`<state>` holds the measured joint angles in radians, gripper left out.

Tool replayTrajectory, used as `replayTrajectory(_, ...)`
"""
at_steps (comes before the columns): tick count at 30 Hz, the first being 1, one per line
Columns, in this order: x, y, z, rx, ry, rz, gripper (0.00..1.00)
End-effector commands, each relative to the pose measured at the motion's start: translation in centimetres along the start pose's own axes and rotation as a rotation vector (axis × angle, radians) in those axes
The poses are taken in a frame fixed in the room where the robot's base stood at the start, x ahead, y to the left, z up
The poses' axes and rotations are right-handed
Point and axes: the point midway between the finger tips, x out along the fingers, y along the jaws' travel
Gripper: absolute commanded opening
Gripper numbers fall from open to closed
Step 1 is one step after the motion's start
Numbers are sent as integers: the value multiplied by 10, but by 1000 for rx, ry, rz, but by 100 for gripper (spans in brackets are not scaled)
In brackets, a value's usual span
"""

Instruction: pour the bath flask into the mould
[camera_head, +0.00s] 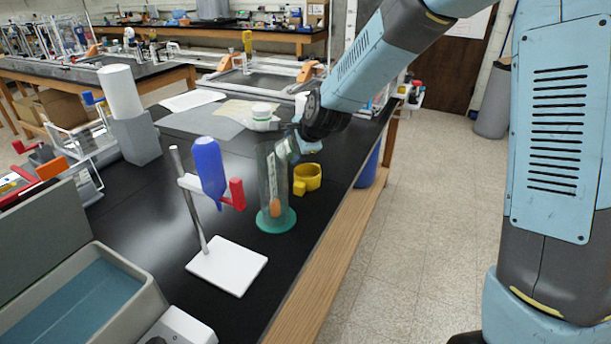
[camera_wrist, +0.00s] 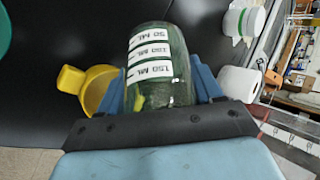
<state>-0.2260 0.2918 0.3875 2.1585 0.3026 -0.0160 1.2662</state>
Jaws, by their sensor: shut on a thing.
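My gripper (camera_head: 296,142) is shut on a clear greenish flask with white volume labels (camera_wrist: 152,70), held between blue fingers in the wrist view. In the head view the flask (camera_head: 284,148) is small, partly hidden by my gripper and close to the upper right of a tall clear cylinder. The cylinder (camera_head: 264,180) stands upright on a round green base, with something orange low inside. A yellow cup with a side handle (camera_head: 307,177) stands on the bench to its right; it also shows left of the flask in the wrist view (camera_wrist: 92,90). I cannot tell which vessel is the mould.
A stand with a white base (camera_head: 228,266) holds a blue bottle (camera_head: 210,167) and a red clamp left of the cylinder. A grey water bath (camera_head: 75,305) stands at the front left. White-topped items (camera_head: 262,115) stand behind. The bench's wooden edge (camera_head: 335,240) runs along the right.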

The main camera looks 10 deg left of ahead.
Motion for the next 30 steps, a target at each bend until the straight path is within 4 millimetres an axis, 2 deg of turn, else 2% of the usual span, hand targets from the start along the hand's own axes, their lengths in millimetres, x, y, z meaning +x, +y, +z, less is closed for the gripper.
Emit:
replayTrajectory(14, -5, -2, -2, 90, -130, -201, 33)
replayTrajectory(16, -5, -4, 3, 78, -125, -197, 33)
replayTrajectory(30, -4, -2, 0, 96, -146, -233, 33)
